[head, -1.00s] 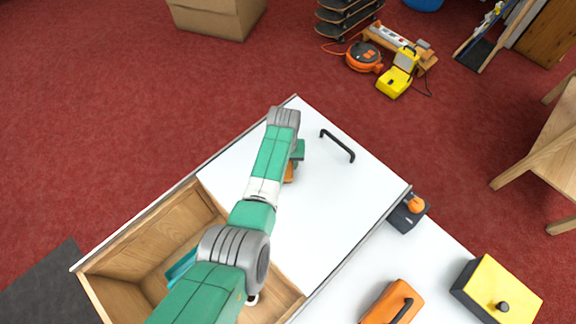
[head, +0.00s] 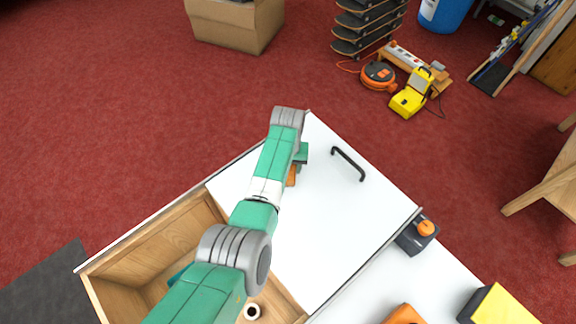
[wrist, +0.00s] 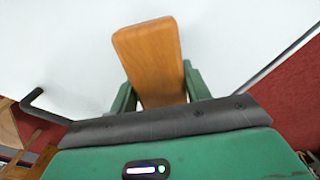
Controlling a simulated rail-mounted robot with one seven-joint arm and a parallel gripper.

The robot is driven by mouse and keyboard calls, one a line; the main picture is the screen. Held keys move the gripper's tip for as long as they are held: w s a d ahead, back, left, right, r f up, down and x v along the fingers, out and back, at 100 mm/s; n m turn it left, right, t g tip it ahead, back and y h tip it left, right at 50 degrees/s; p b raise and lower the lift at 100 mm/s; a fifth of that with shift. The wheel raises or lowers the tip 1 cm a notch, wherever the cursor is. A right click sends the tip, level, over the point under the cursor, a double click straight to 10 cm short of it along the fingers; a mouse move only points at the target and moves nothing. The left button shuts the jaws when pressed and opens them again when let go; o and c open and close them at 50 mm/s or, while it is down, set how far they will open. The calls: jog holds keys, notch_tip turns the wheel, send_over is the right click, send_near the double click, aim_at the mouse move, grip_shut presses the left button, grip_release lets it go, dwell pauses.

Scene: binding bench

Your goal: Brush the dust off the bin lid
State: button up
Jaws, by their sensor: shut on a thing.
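The bin lid (head: 345,215) is a flat white panel with a black bar handle (head: 348,164). It covers the far part of a wooden bin (head: 150,245), whose near part is open. My gripper (head: 301,153) is over the lid's far left part, left of the handle, and mostly hidden behind my arm in the head view. In the wrist view my gripper (wrist: 160,88) is shut on a flat brown wooden piece (wrist: 150,55), seemingly the brush's handle. Its bristles are hidden, so I cannot tell if they touch the lid. I see no clear dust.
A dark box with an orange knob (head: 418,234), an orange item (head: 404,315) and a yellow box (head: 497,306) stand on the white surface right of the lid. The lid's middle is clear.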

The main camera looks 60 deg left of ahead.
jog(key=shift+r+p, duration=1.05)
jog(key=shift+r, duration=0.55)
notch_tip(320, 180, up, 3)
jog(key=p, duration=0.3)
jog(key=shift+r, duration=0.15)
